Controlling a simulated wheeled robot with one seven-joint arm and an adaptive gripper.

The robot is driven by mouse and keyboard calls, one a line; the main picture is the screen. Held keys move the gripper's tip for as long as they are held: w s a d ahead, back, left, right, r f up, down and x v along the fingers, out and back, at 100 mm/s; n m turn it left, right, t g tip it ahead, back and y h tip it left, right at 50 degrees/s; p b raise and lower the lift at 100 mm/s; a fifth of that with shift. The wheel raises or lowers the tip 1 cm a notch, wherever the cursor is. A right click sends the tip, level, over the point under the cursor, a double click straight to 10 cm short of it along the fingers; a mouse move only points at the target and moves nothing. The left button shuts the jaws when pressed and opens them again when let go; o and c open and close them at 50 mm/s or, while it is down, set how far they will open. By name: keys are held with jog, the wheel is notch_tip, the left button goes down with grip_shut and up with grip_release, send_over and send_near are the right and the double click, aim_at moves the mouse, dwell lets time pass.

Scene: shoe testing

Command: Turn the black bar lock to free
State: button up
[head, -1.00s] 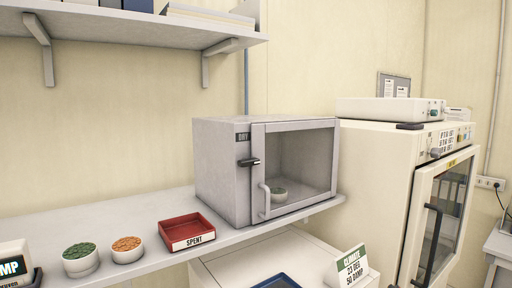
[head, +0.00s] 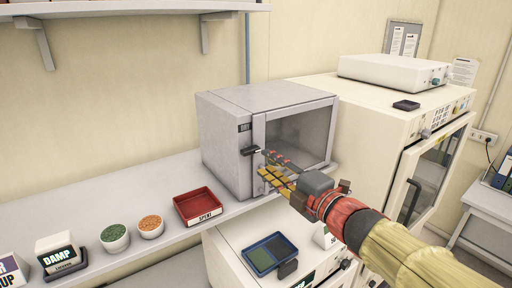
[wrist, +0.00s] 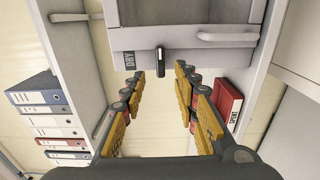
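The black bar lock (head: 250,150) is on the front of the grey DRY cabinet (head: 222,150), at the left edge of its glass door. It lies about level, reaching across towards the door, which looks shut. In the wrist view the bar (wrist: 160,60) shows upright in the picture, as does the sideways DRY label. My gripper (head: 268,170) is open and empty in front of the door's left side, close to the lock. In the wrist view the gripper's fingertips (wrist: 160,74) stand to either side of the lock, apparently short of it. The door handle (wrist: 228,37) is partly hidden in the head view.
A red SPENT tray (head: 198,205), cups of green (head: 115,238) and orange (head: 151,227) pellets and a DAMP box (head: 57,249) stand on the shelf to the left. A larger cream chamber (head: 400,130) stands to the right. Binders (wrist: 45,120) show in the wrist view.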

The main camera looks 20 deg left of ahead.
aim_at(253, 153)
jog(key=p+x, duration=0.1)
jog(key=x, duration=0.5)
jog(key=shift+w+a+f, duration=0.1)
jog(key=shift+w+a, duration=0.15)
jog(key=shift+w, duration=0.05)
jog(key=shift+c, duration=0.8)
grip_shut()
